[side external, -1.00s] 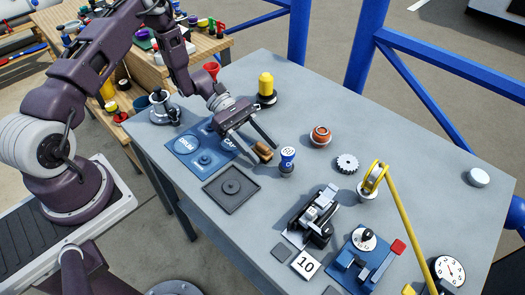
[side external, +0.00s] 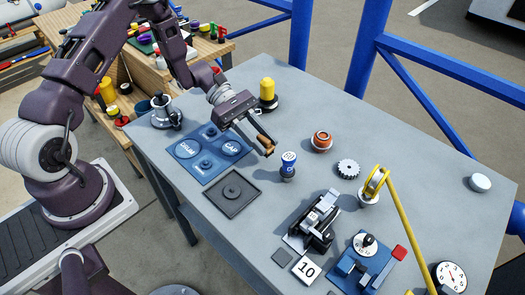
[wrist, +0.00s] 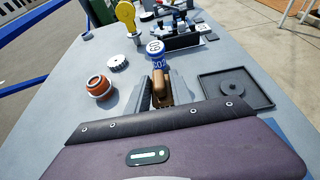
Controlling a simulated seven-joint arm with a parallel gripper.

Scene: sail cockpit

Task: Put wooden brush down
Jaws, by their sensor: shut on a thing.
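The wooden brush (side external: 266,143) is a small brown block held between the fingers of my gripper (side external: 268,147). It also shows in the wrist view (wrist: 160,88), gripped between the two grey fingers. In the side view the brush is over the grey table (side external: 420,170), just left of a blue and white can (side external: 288,165). The can also stands just beyond the brush in the wrist view (wrist: 155,50). I cannot tell whether the brush touches the table.
A blue board marked DRUM and CAP (side external: 190,148) and a dark square tray (side external: 232,212) lie to the left. An orange-brown round part (side external: 322,140), a gear (side external: 348,168) and a yellow cylinder (side external: 267,90) stand nearby.

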